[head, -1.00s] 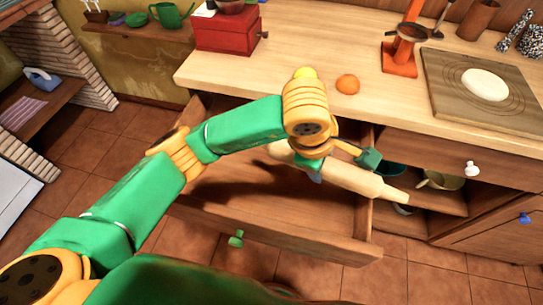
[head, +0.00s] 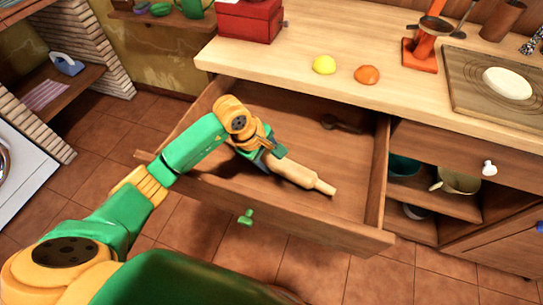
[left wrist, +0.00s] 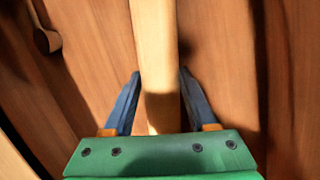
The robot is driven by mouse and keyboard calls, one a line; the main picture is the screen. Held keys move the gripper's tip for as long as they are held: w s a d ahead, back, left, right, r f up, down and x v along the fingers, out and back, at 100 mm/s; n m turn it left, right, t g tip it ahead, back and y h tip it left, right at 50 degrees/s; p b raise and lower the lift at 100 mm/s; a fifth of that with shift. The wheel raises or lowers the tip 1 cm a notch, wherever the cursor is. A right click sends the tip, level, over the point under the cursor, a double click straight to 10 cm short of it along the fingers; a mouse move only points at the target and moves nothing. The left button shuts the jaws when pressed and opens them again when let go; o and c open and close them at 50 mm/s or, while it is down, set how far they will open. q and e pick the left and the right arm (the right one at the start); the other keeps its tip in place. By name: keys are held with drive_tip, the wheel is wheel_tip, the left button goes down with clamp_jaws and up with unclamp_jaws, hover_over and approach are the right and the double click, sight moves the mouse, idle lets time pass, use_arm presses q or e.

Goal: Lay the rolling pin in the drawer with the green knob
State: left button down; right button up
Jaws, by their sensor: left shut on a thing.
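The pale wooden rolling pin (head: 300,174) is down inside the open drawer (head: 345,165), lying at a slant with one handle toward the lower right. My left gripper (head: 268,152) is shut on it near its upper-left part, which the gripper hides. In the left wrist view, the pin (left wrist: 155,40) runs between the two blue fingers (left wrist: 160,85) over brown wood. I cannot tell whether the pin touches the drawer floor. The green knob (head: 246,216) is on this drawer's front. My right gripper is not in view.
A dark utensil (head: 343,125) lies at the back of the drawer. On the counter (head: 300,60) stand a lemon (head: 324,65), an orange (head: 367,75), a red box (head: 250,20) and a board (head: 510,85). A drawer with a white knob (head: 489,168) is at the right.

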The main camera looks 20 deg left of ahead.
use_arm(q)
drive_tip(key=shift+f, duration=0.1)
drive_tip(key=c, duration=0.6)
unclamp_jaws()
drive_tip(key=shift+f, duration=0.1)
drive_tip(key=shift+c, duration=0.2)
drive_tip(key=o, duration=0.4)
drive_tip(key=shift+o, duration=0.2)
drive_tip(key=shift+r, duration=0.25)
drive_tip(key=v, duration=1.2)
